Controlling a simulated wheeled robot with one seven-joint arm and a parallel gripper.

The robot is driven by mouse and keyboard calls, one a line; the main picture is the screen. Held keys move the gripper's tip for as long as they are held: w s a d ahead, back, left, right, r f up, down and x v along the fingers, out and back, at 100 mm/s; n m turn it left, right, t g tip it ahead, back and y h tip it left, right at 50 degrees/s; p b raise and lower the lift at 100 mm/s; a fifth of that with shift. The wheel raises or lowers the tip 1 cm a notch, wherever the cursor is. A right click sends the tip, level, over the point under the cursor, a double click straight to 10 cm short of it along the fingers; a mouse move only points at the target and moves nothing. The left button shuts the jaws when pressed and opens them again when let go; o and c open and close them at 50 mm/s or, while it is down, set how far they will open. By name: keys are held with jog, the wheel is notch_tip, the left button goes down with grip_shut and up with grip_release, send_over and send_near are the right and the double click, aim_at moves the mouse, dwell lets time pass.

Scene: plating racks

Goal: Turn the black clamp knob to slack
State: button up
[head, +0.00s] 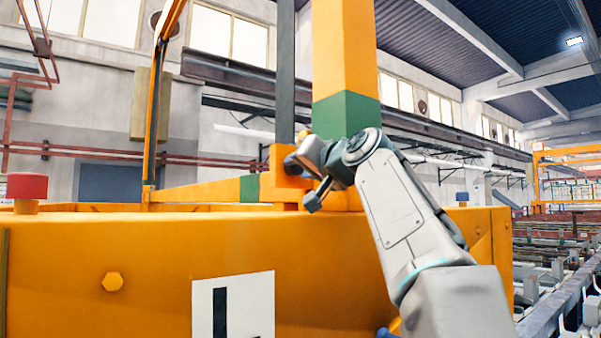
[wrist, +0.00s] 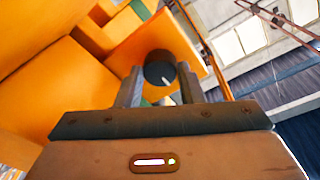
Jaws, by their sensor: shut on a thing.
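The black clamp knob (wrist: 160,70) is a short dark cylinder with a pale pointer mark on its face. It sits on an orange plate (wrist: 195,58) in the wrist view. My gripper (wrist: 158,78) has one finger on each side of the knob and is shut on it. In the head view my gripper (head: 300,165) reaches the orange block at the foot of the orange and green post.
A large orange housing (head: 150,265) with a white "L" sign (head: 233,305) fills the front. A red button (head: 27,187) stands at its left. An orange post (head: 344,50) with a green band rises behind my gripper. Racks (head: 560,270) lie at the right.

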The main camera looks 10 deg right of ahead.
jog(key=o, duration=1)
jog(key=b+v, duration=0.5)
jog(key=v, duration=0.8)
jog(key=shift+s, duration=0.4)
